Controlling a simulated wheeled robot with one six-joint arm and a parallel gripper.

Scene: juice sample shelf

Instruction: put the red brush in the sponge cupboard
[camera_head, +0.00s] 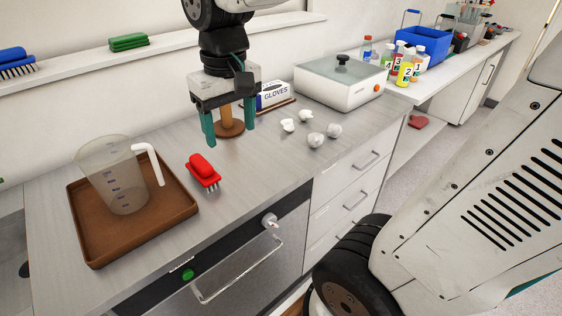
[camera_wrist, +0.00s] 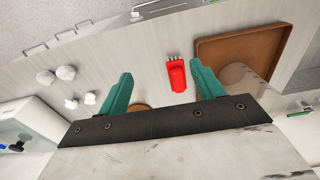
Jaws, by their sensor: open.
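The red brush (camera_head: 202,168) lies on the grey counter, right of the brown tray, with its bristles toward the front right. In the wrist view the red brush (camera_wrist: 177,75) lies beyond the fingertips, between the two fingers in the picture. My gripper (camera_head: 229,140) is open and empty above the counter, behind and to the right of the brush, with teal fingers pointing down. It also shows in the wrist view (camera_wrist: 160,82). A round brown wooden object (camera_head: 230,124) stands behind the fingers, partly hidden. I cannot tell which cupboard is the sponge cupboard.
The brown tray (camera_head: 95,250) holds a clear measuring jug (camera_head: 115,178). Crumpled white pieces (camera_head: 316,139), a glove box (camera_head: 273,95) and a white lidded device (camera_head: 345,88) stand on the right. A wall shelf (camera_head: 80,66) holds a green brush (camera_head: 128,42) and blue brush (camera_head: 14,62).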

